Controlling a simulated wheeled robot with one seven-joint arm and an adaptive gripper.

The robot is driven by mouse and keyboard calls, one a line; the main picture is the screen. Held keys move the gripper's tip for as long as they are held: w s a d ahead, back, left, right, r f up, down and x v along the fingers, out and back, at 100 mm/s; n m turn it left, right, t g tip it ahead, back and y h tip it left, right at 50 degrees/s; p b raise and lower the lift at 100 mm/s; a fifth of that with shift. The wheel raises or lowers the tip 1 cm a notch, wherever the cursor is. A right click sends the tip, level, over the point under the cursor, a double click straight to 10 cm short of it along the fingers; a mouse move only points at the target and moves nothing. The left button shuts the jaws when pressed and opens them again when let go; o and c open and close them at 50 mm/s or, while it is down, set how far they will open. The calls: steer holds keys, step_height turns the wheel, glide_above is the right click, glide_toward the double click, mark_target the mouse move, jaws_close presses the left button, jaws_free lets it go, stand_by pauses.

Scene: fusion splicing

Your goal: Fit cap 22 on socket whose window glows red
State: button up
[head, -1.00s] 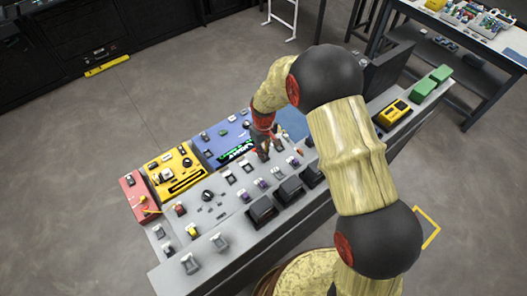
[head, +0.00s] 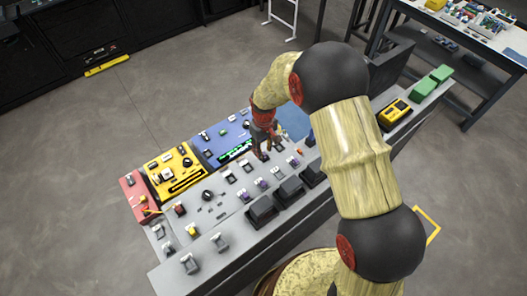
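My gripper (head: 262,154) points down over the grey console (head: 205,262), just right of the blue panel's green-lit display. Its fingers are dark and small here, so I cannot tell whether they are open or hold anything. Several small light and dark fittings stand in rows on the console, some with purple parts (head: 261,183). I cannot read any number, so I cannot tell which is cap 22. A small red fitting (head: 180,209) stands at the left and a tiny orange-red spot (head: 299,152) lies right of my gripper. I cannot tell which socket window glows red.
Blue (head: 212,146), yellow (head: 160,166) and red (head: 130,182) panels line the console's back left. Large black blocks (head: 262,209) stand along its front. A yellow device (head: 395,113) and green blocks (head: 423,88) sit at the right. My arm covers part of the console.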

step_height(320, 180, up, 10)
stand_by(0.4)
steer(key=shift+r, duration=0.1)
steer(key=s+d+r+m+t+b, duration=0.2)
steer(key=s+d+r, duration=0.3)
steer(key=s, duration=0.4)
steer(key=s+d+r+m+t+b, duration=0.1)
steer(key=s+d+r+m+b, duration=0.1)
steer(key=s+d+r, duration=0.3)
steer(key=s+d+r+m+t+b, duration=0.2)
steer(key=s+d+r+b, duration=0.2)
steer(key=s, duration=1)
step_height(320, 180, up, 2)
steer(key=shift+d+r+m+t+b, duration=0.15)
steer(key=shift+d+m+t+b, duration=0.2)
steer(key=shift+d, duration=0.4)
